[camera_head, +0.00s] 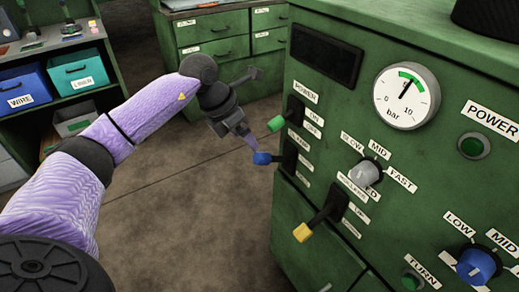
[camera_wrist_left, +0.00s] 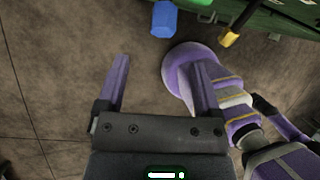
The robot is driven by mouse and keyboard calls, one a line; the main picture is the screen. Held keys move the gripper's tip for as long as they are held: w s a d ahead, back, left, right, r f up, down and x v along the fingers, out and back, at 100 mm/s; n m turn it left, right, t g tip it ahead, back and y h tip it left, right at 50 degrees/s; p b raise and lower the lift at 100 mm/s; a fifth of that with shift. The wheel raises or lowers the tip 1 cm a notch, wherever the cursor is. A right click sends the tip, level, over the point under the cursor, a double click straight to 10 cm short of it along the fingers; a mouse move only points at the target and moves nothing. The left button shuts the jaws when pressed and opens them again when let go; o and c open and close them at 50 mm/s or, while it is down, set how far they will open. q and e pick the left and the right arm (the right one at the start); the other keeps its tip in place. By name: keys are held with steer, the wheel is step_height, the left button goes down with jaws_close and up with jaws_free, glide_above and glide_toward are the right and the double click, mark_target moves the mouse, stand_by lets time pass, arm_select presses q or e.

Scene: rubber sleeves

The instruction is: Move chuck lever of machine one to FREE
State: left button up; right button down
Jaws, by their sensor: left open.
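The green machine (camera_head: 345,95) stands at the right in the head view, with several levers on its front. A blue-tipped lever (camera_head: 262,158) sticks out to the left, below a green-tipped lever (camera_head: 276,124). A yellow-tipped lever (camera_head: 303,232) sits lower and points down. The small lever labels are too blurred to read surely. My left gripper (camera_head: 252,143) is just above and left of the blue tip. In the left wrist view my open, empty left gripper (camera_wrist_left: 160,65) has the blue tip (camera_wrist_left: 163,18) ahead of its fingers, apart from them.
A pressure gauge (camera_head: 407,96), a grey speed knob (camera_head: 364,173) and a blue knob (camera_head: 476,267) are on the machine's panel. A shelf with blue and teal bins (camera_head: 80,73) stands at the left. Green drawers (camera_head: 215,45) stand behind. The floor between is clear.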

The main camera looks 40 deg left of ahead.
mark_target(257, 157)
arm_select(q)
steer(key=b+x, duration=0.3)
steer(key=x, duration=0.5)
steer(key=shift+s+d+f, duration=0.1)
steer(key=shift+s, duration=0.05)
steer(key=shift+d+f, duration=0.1)
steer(key=shift+f, duration=0.2)
steer(key=c, duration=1.1)
jaws_close()
arm_select(e)
steer(key=f, duration=0.1)
steer(key=s+f, duration=0.1)
steer(key=f, duration=0.1)
steer(key=shift+d+f, duration=0.15)
steer(key=shift+f, duration=0.1)
steer(key=shift+d+g, duration=0.15)
steer(key=shift+g, duration=0.15)
